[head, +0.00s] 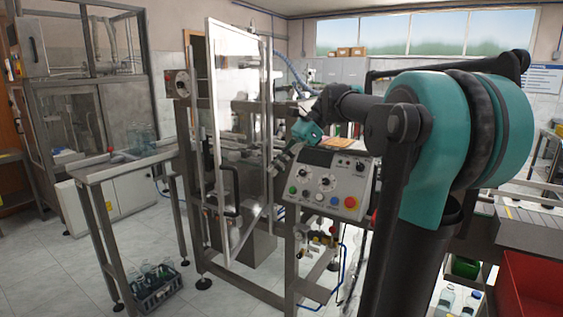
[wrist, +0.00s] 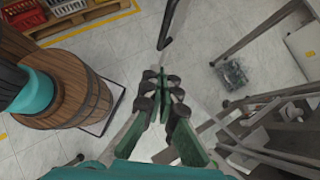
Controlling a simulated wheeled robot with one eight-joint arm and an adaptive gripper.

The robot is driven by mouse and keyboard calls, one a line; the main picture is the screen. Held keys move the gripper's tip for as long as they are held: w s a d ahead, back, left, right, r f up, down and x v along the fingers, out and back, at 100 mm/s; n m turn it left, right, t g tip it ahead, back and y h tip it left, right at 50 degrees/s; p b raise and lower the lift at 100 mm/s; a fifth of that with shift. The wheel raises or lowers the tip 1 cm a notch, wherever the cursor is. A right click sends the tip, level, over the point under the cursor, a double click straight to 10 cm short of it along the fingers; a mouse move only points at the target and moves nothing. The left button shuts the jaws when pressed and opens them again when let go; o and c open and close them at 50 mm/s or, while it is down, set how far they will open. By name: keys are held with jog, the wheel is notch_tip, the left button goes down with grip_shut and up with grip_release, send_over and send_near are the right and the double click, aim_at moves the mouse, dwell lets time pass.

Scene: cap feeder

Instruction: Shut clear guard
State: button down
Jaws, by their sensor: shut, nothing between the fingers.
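The clear guard (head: 232,95) is a tall see-through panel in a pale metal frame on the front of the feeder machine. It stands out at an angle from the machine, so it looks open. A black handle (head: 236,190) shows at its lower part. My gripper (head: 274,172) is to the right of the panel, in front of the machine, pointing down and left. In the wrist view my gripper (wrist: 161,78) is shut and empty. A dark bent bar (wrist: 171,25) lies just beyond its fingertips, apart from them; I cannot tell if it is the guard's handle.
A control panel (head: 327,187) with buttons sits right of the guard, close below my arm. A metal side table (head: 128,163) stands to the left, with a crate of bottles (head: 158,286) on the floor. A wooden barrel (wrist: 70,85) shows in the wrist view. Tiled floor is clear in front.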

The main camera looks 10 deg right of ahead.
jog(key=s+a+f, duration=0.2)
jog(key=a+f, duration=0.1)
jog(key=a, duration=0.4)
jog(key=shift+a+f, duration=0.3)
jog(key=shift+f, duration=0.1)
jog(key=shift+a, duration=0.1)
